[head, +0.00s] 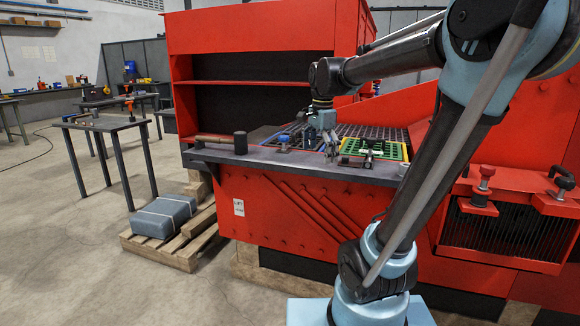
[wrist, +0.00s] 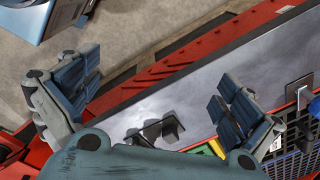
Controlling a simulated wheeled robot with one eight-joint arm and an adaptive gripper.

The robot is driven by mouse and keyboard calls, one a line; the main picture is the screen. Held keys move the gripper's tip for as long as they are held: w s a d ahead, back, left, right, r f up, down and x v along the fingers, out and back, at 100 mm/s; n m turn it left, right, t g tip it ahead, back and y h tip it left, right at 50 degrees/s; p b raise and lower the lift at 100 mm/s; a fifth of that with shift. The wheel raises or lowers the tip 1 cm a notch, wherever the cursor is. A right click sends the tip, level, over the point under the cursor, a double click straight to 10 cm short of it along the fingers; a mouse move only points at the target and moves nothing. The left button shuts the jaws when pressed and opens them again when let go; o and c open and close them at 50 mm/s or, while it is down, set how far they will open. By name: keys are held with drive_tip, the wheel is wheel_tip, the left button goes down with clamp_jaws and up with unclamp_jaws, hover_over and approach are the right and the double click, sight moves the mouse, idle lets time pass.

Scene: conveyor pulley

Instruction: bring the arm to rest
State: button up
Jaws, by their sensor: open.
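My gripper (head: 330,150) hangs over the dark metal ledge (head: 300,168) at the front of the red machine, in the head view. In the wrist view my gripper (wrist: 157,90) has its two blue-padded fingers spread wide. Nothing is held between them. A small dark part (wrist: 165,130) shows low between the fingers, over or on the grey ledge, partly hidden by my gripper's body. My arm reaches in from the right, bent at the elbow, and is raised above the ledge.
A green and yellow frame (head: 400,152) with a dark fixture (head: 370,153) lies right of my gripper. A blue clamp-like part (head: 283,142) and a mallet (head: 228,142) lie left along the ledge. The red machine (head: 260,205) stands close. Open floor lies left, beyond a pallet (head: 170,252).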

drive_tip(key=s+d+f+n, duration=0.4)
drive_tip(key=s+f+n, duration=0.2)
drive_tip(key=s+f, duration=0.3)
drive_tip(key=s+d+f+n+t, duration=0.1)
drive_tip(key=s+d+f+n, duration=0.4)
drive_tip(key=s+f+n, duration=0.2)
wheel_tip(320, 180, down, 4)
drive_tip(key=s, duration=0.2)
drive_tip(key=shift+s+d+r, duration=0.2)
drive_tip(key=shift+s, duration=0.2)
